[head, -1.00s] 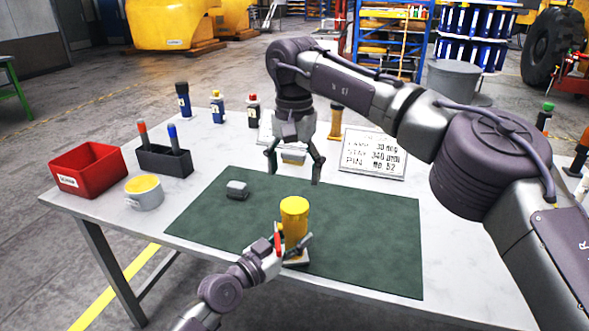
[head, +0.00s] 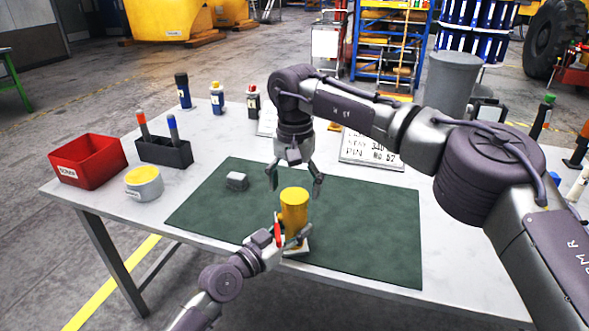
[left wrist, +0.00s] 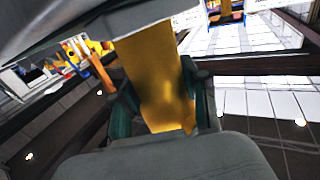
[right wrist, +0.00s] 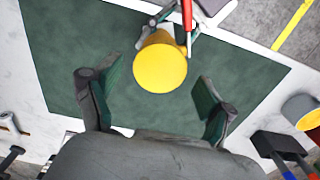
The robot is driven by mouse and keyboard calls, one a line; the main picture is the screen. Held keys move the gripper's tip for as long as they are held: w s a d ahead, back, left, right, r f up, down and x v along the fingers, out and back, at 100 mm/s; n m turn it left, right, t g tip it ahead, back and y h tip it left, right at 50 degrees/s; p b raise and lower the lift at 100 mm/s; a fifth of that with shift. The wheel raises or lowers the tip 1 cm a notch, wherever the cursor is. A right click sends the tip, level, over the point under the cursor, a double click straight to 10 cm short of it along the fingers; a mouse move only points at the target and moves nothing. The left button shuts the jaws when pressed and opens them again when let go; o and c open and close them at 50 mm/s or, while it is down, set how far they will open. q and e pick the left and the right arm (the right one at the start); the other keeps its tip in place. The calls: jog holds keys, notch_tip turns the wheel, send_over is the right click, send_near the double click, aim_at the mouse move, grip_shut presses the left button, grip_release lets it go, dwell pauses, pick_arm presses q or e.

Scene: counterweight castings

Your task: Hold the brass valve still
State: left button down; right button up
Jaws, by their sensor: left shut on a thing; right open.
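The brass valve (head: 294,207) is an upright yellow cylinder near the front of the green mat (head: 360,220), at a pale base. My left gripper (head: 288,238) is shut around its lower part. The left wrist view shows the yellow body (left wrist: 155,75) between the green-padded fingers. My right gripper (head: 296,186) is open and empty, pointing down just behind and above the valve. In the right wrist view the round valve top (right wrist: 160,68) lies ahead of the spread fingers, apart from them. A thin red piece (head: 277,230) stands beside the valve; its nature is unclear.
A small grey block (head: 237,181) lies on the mat's left. Left of the mat are a red bin (head: 88,161), a dark marker holder (head: 164,152) and a yellow-topped tin (head: 144,183). Bottles (head: 217,98) and a written board (head: 371,150) stand behind. The mat's right side is clear.

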jog(key=shift+f, duration=0.95)
